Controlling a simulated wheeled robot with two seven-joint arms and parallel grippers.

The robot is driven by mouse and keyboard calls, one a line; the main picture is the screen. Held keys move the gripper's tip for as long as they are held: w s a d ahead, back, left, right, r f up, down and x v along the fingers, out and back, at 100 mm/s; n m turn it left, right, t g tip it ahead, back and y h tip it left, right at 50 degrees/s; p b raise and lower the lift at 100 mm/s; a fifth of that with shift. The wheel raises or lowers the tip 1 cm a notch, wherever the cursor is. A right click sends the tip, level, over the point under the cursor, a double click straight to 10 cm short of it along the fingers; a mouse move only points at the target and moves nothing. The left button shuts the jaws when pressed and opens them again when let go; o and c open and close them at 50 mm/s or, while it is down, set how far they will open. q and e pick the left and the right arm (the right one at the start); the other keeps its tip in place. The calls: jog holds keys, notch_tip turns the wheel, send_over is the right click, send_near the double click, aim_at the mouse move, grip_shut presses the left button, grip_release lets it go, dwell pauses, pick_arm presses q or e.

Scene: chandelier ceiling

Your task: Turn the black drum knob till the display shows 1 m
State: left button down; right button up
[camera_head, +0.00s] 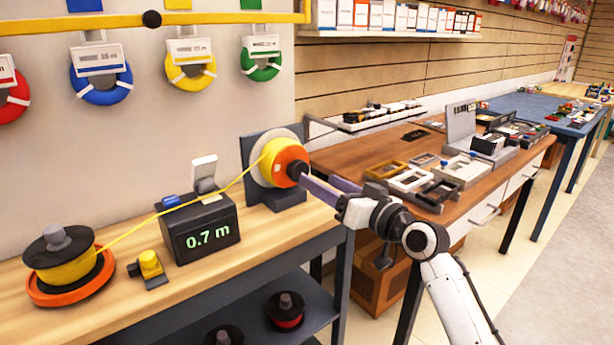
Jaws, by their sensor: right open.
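The black drum knob (296,170) sits at the middle of the orange face of the yellow-and-orange drum (285,153), which hangs on a dark grey stand (277,194). The black display box (198,229) left of it reads 0.7 m in green. My right gripper (316,183) comes in from the right, open, with its fingertips close by the knob. I cannot tell whether they touch it or lie on both sides of it. My left gripper is not in view.
A small yellow part (150,264) lies between spool and display. A brown table (367,156) with several trays stands to the right.

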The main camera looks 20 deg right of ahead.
aim_at(301, 171)
jog(key=x, duration=0.6)
jog(key=shift+w+a, duration=0.1)
jog(key=shift+w, duration=0.15)
jog(key=c, duration=1)
